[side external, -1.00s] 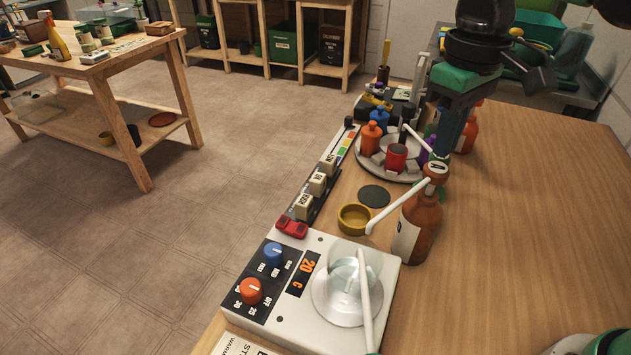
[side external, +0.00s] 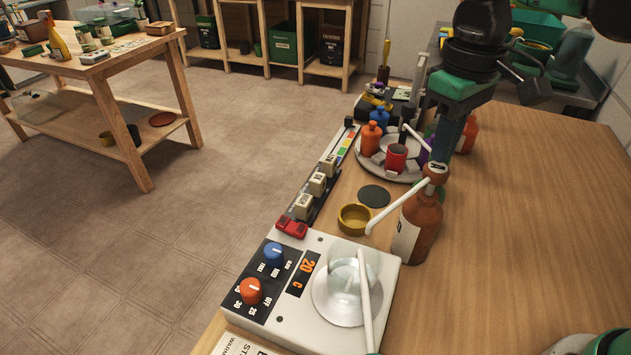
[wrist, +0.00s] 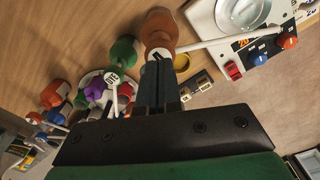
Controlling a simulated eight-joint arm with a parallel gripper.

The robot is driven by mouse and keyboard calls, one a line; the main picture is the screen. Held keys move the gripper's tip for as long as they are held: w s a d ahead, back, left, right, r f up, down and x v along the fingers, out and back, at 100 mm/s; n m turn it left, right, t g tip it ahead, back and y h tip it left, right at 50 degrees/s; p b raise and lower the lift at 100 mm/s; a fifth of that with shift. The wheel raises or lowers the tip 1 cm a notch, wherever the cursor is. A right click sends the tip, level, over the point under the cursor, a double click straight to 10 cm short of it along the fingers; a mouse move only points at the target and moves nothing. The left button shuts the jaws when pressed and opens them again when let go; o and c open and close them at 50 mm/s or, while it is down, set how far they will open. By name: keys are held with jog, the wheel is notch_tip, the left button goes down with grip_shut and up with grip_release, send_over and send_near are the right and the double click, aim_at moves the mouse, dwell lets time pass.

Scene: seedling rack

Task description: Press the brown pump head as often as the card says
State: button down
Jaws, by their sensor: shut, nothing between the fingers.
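The brown pump bottle (side external: 425,235) stands upright on the wooden bench with a pale label. Its brown pump head (side external: 436,172) has a long white spout pointing down-left toward a yellow dish (side external: 353,219). My gripper (side external: 443,160) is shut and empty, pointing down at the head; the head partly hides the fingertips. In the wrist view the shut fingertips (wrist: 157,62) are right at the head, in front of the brown bottle (wrist: 158,30). I cannot tell whether they touch it. A white card (side external: 240,345) at the bottom edge is cut off, and I cannot read a press count.
A white hotplate (side external: 385,265) with a glass vessel stands in front. A round tray (side external: 372,172) with several small bottles lies behind the dish, beside a dark round pad (side external: 374,196). The bench at right is mostly clear.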

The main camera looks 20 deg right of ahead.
jog(key=shift+f, duration=1.3)
jog(key=shift+r, duration=1.7)
jog(key=shift+f, duration=1.7)
jog(key=shift+r, duration=1.7)
